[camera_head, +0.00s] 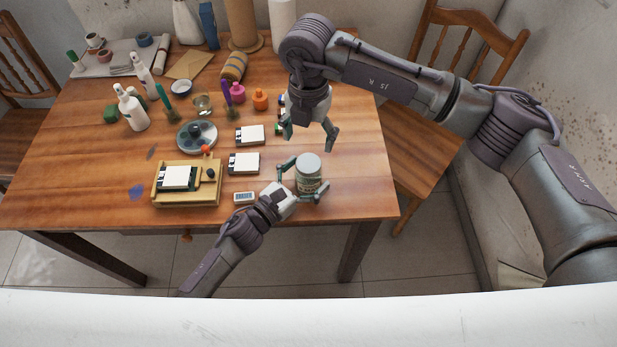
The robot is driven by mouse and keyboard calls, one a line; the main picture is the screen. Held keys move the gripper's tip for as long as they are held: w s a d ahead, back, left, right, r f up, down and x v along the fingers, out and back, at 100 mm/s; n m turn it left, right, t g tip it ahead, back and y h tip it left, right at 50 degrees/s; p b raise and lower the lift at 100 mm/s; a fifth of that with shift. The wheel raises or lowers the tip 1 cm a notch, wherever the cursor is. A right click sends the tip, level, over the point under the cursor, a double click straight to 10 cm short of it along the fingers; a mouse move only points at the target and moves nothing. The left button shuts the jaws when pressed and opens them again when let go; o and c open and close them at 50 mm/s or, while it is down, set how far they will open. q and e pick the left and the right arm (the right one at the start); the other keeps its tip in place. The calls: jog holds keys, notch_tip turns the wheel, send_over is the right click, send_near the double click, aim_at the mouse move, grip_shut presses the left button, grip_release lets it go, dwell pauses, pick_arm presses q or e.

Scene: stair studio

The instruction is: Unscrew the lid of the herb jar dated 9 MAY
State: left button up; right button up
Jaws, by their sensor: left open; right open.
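A herb jar (307,184) with a pale grey-green lid (309,162) stands upright near the table's right front. Its lid is on, and its label is too small to read a date. My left gripper (305,181) is open, with a finger on either side of the jar; I cannot tell whether they touch it. My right gripper (309,142) is open and points down, just above and behind the lid. Its fingers are apart and empty. Other jars may be hidden behind my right gripper.
A wooden tray (187,202) with a white-topped block stands left of the jar. A small display device (244,198) lies by my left wrist. White-topped boxes (243,163), a round grey palette (197,137) and several bottles fill the middle and back. The table's right front corner is clear.

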aim_at(308, 163)
pick_arm(q)
grip_shut()
pick_arm(e)
jog(key=m, duration=0.6)
jog(key=shift+m, duration=0.4)
jog(key=m, duration=0.6)
jog(key=shift+f, duration=0.1)
jog(key=shift+m, duration=0.3)
jog(key=shift+f, duration=3.95)
